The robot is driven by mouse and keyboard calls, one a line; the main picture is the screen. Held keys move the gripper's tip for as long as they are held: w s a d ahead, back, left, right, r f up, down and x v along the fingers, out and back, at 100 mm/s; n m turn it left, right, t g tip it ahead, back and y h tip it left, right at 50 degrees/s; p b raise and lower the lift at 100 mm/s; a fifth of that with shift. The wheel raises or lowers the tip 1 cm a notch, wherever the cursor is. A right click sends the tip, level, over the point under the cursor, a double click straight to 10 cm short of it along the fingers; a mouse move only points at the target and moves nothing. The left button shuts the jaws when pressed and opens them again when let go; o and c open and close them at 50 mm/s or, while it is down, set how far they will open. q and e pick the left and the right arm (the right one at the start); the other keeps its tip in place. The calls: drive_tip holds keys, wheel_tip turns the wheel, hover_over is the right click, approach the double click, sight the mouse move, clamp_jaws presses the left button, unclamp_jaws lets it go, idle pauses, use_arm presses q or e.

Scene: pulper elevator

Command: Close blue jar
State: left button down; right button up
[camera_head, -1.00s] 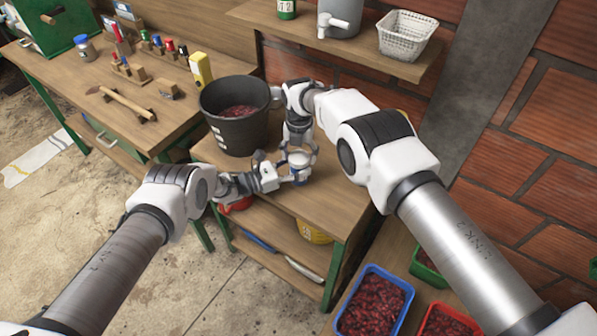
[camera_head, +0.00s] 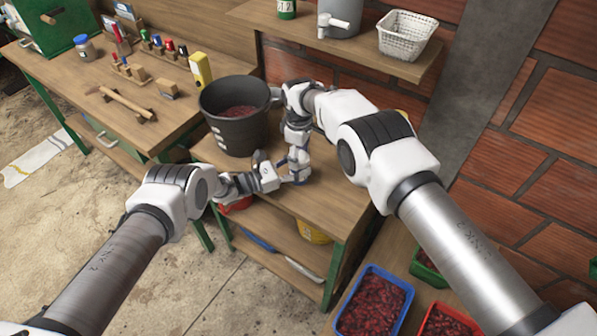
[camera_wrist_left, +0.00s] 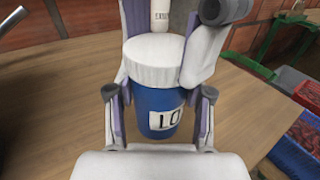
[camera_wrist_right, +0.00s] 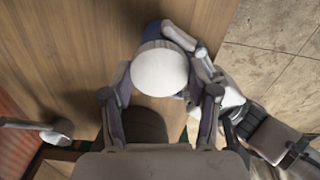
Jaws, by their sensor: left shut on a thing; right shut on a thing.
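The blue jar (camera_wrist_left: 158,106) stands upright on the wooden bench, with a pale label with black letters on its side. A white lid (camera_wrist_left: 153,55) sits on its mouth; whether it is fully threaded I cannot tell. My left gripper (camera_head: 288,179) is shut on the jar body from the side. My right gripper (camera_head: 298,158) comes down from above and is shut on the white lid, which also shows from above in the right wrist view (camera_wrist_right: 160,72). In the head view the grippers mostly hide the jar.
A black bucket (camera_head: 236,134) of red berries stands behind the grippers. Crates of berries (camera_head: 371,308) lie at the lower right. The bench's front right part is clear.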

drive_tip(key=m, duration=0.6)
drive_tip(key=shift+f, duration=0.1)
drive_tip(key=m, duration=0.3)
drive_tip(key=shift+m, duration=0.3)
drive_tip(key=m, duration=0.5)
drive_tip(key=shift+m, duration=0.4)
drive_tip(key=m, duration=1.7)
drive_tip(key=shift+f+m, duration=0.1)
drive_tip(key=shift+m, duration=0.3)
drive_tip(key=o, duration=1.3)
